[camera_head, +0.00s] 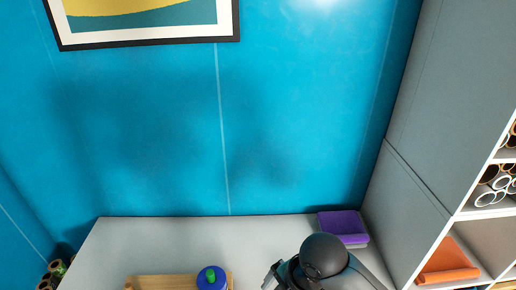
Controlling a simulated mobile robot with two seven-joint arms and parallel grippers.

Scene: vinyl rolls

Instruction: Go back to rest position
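One of my arms shows at the bottom, right of the middle, with a round black joint and a grey link running off to the lower right; I take it for my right arm. A small grey part at its left end looks like my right gripper (271,276). It is cut by the lower edge, so whether it is open or shut does not show. It is over the white table (180,245), to the right of a blue bottle with a green spot on top (212,278). My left gripper is out of view.
A wooden tray (160,283) lies at the table's front, beside the bottle. A purple block (343,226) sits at the back right corner. A grey cabinet (410,200) with shelves of rolls (495,190) and an orange roll (448,275) bounds the right. The table's back left is clear.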

